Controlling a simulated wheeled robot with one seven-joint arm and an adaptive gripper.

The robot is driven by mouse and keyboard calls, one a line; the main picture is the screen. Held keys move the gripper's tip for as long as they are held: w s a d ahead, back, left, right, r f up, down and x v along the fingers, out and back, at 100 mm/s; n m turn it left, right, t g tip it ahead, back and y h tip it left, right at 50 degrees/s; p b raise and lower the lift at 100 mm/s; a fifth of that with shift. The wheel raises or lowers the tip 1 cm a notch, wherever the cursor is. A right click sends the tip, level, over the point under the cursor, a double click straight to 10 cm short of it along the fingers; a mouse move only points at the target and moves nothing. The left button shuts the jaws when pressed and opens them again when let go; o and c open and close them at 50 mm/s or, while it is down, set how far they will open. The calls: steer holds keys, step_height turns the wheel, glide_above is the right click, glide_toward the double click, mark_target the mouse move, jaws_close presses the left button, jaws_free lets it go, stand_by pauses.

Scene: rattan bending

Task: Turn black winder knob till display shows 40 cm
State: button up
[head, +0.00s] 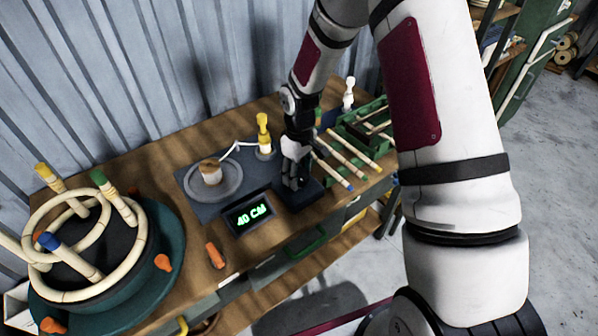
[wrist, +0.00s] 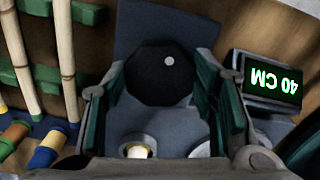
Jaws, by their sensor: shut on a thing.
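The display (head: 249,215) on the bench reads 40 CM in green. It also shows upside down in the wrist view (wrist: 273,80), right of my gripper. The black winder knob (wrist: 160,77) sits between the fingers in the wrist view, with a pale dot near its upper right edge. My gripper (head: 292,183) points down over the knob, beside the display, and is shut on the knob. In the head view the fingers hide most of the knob.
A round winder plate (head: 228,183) with a wooden spool is left of my gripper, near a yellow-topped post (head: 263,135). Rattan rods (head: 348,155) lie close on the right in a green rack. A round bending jig (head: 150,285) stands at the left.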

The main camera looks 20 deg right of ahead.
mark_target(299, 176)
steer(key=shift+m, duration=0.9)
steer(key=o, duration=1.1)
steer(key=shift+o, duration=0.2)
step_height(299, 176, up, 12)
